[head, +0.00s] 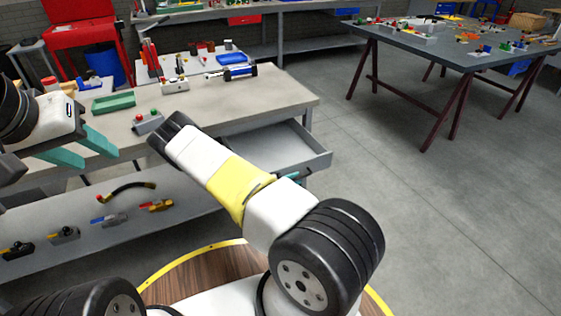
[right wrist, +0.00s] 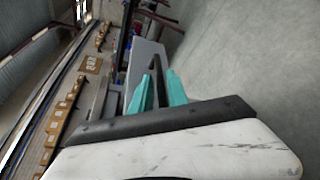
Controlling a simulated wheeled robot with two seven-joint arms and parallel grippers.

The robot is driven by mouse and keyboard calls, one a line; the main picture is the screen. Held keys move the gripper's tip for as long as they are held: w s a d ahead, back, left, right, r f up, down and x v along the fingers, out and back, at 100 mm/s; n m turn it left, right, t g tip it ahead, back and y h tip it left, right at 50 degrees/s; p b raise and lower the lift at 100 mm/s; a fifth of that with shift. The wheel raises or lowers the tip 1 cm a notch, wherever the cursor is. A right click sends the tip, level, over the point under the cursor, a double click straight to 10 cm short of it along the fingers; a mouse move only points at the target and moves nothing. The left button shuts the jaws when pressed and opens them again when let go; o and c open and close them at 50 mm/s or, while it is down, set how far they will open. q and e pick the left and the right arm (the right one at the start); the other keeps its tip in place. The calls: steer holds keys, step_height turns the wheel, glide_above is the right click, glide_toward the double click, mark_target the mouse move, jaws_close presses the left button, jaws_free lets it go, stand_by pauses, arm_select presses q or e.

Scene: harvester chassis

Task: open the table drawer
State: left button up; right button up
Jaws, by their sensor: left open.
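The table drawer (head: 297,146) is pulled out from under the right end of the workbench (head: 225,100), its grey tray showing. My left gripper (head: 80,148) is open and empty at the bench's left front edge, its teal fingers apart. My right gripper is mostly hidden behind its own arm in the head view; a bit of teal shows just below the drawer. In the right wrist view my right gripper (right wrist: 158,90) has its two teal fingers a little apart, with a dark piece between them beside a grey panel. I cannot tell whether they grip it.
A green tray (head: 113,102), a button box (head: 148,121) and small tools stand on the bench. Several parts lie on the lower shelf (head: 120,225). A dark table (head: 450,50) stands at the back right. The floor right of the drawer is clear.

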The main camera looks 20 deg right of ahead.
steer(key=v, duration=0.6)
steer(key=shift+a, duration=0.1)
steer(key=s+a+r+m+y, duration=0.3)
steer(key=s+r, duration=0.4)
steer(key=r, duration=0.8)
steer(key=s+a+r+m+y, duration=0.4)
steer(key=s+a+r+y, duration=0.2)
steer(key=r, duration=0.8)
steer(key=s+a+r+m+y, duration=0.3)
steer(key=s+a+r+y, duration=0.2)
steer(key=r, duration=1)
steer(key=s+y, duration=0.2)
steer(key=s, duration=0.2)
steer(key=shift+s+a+r, duration=0.15)
steer(key=shift+s+r, duration=0.2)
steer(key=shift+s, duration=0.05)
